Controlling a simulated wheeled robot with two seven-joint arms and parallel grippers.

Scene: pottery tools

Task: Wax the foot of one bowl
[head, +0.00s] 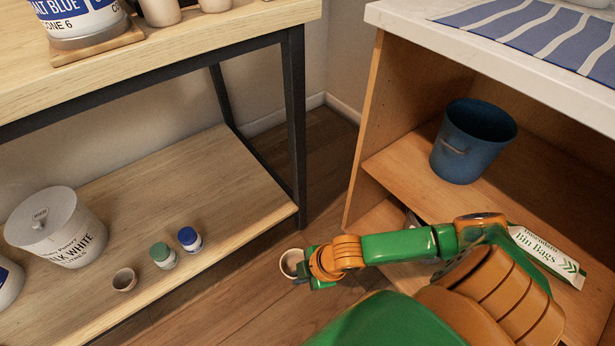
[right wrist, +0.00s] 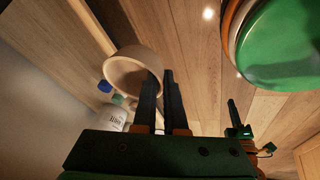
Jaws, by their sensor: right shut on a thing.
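My right gripper (head: 306,268) is shut on a small pale bowl (head: 291,262) and holds it in front of the lower wooden shelf, over the floor. In the right wrist view the bowl (right wrist: 132,72) shows its round opening, and the dark fingers (right wrist: 161,98) are at its wall. Its foot is hidden. Another small cup or bowl (head: 125,279) stands on the lower shelf. Beside it stand a green-lidded jar (head: 163,255) and a blue-lidded jar (head: 190,239); their labels are too small to read. A dark gripper-like part, probably my left gripper (right wrist: 236,118), shows small in the right wrist view.
A white lidded tub (head: 57,228) stands on the lower shelf (head: 215,180). At right, a cabinet holds a blue bucket (head: 472,142) and a bin-bag box (head: 546,256). The floor between is clear.

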